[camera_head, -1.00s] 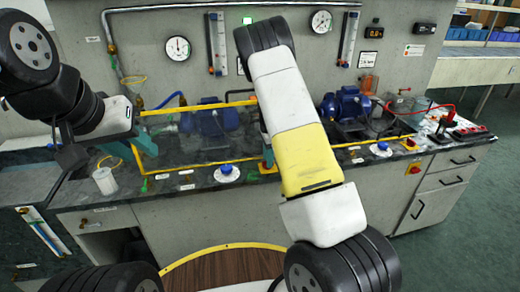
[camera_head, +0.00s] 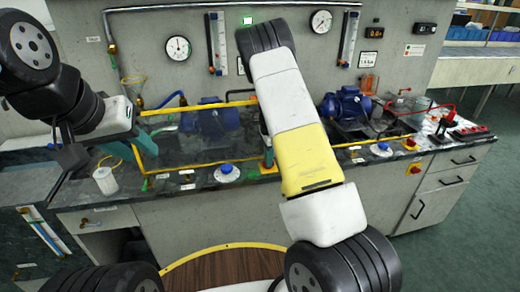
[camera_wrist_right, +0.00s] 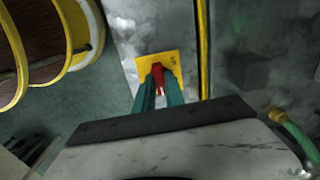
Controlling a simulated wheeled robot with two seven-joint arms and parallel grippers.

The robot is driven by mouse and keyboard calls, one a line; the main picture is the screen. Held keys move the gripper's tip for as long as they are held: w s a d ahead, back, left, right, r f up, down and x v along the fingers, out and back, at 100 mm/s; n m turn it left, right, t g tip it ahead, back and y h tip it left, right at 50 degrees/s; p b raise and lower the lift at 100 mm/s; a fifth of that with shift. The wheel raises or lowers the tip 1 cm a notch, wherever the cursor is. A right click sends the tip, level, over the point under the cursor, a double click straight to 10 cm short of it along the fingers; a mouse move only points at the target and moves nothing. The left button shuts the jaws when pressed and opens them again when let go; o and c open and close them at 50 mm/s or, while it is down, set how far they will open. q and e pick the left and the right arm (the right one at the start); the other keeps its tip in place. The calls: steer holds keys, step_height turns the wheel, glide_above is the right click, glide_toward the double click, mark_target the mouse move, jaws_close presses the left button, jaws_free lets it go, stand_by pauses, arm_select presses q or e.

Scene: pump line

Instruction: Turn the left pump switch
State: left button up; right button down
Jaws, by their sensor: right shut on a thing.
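In the right wrist view, the red handle of the left pump switch (camera_wrist_right: 158,76) stands on a yellow plate (camera_wrist_right: 172,66). The teal fingers of my right gripper (camera_wrist_right: 157,90) are shut on the red handle, one on each side.
A clear cup (camera_head: 106,181) stands below my left gripper. Blue pumps (camera_head: 346,104) stand behind.

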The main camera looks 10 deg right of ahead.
steer(key=n, duration=1.3)
steer(key=shift+n, duration=2.2)
steer(key=shift+w, duration=0.1)
steer(key=c, duration=1.4)
jaws_free()
steer(key=shift+r, duration=3.95)
